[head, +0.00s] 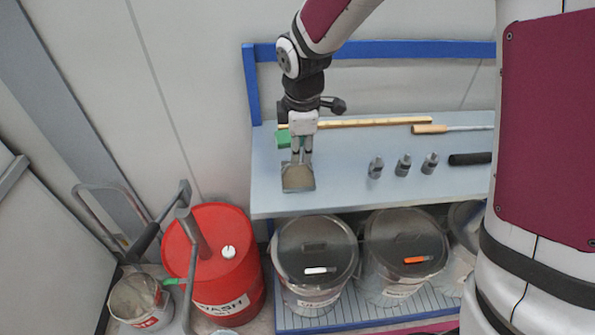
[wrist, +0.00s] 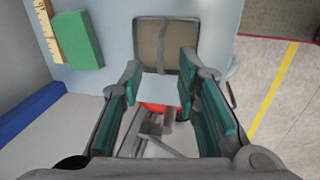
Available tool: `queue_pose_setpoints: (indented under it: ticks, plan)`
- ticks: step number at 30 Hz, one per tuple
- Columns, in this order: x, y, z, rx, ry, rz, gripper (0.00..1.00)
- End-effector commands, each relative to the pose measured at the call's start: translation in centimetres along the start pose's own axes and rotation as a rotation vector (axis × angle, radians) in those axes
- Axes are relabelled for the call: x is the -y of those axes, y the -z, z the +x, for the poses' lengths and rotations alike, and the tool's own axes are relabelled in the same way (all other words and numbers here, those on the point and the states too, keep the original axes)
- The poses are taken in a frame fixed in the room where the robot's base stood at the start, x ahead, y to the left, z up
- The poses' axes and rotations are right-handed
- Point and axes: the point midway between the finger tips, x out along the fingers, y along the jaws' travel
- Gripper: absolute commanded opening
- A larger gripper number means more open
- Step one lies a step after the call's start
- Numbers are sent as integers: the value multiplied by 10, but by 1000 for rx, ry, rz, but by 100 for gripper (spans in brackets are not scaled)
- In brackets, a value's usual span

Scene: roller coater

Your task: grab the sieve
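The sieve is a square, brownish-grey mesh in a darker frame (head: 298,178), near the front left of the shelf top. In the wrist view the sieve (wrist: 150,45) lies just beyond my fingertips. My gripper (head: 302,158) points down directly behind the sieve in the head view. In the wrist view my gripper (wrist: 160,68) has its two green-padded fingers apart, with nothing clearly held between them. I cannot tell whether a fingertip touches the sieve's frame.
A green block (head: 283,139) and a wooden ruler (head: 370,123) lie behind. Several grey metal pieces (head: 403,166) and a wooden-handled tool (head: 430,129) are to the right.

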Motion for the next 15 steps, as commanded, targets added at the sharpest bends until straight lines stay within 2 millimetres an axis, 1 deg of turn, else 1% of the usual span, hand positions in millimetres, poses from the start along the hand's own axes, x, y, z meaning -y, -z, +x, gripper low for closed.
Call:
queue_pose_setpoints:
  ticks: [1,3,10,15]
  plan:
    - [1,0,8,1,2,-1,30]
    - [0,0,14,1,1,-1,30]
    - [0,1,27,0,1,0,30]
    - [2,4,47,1,3,0,30]
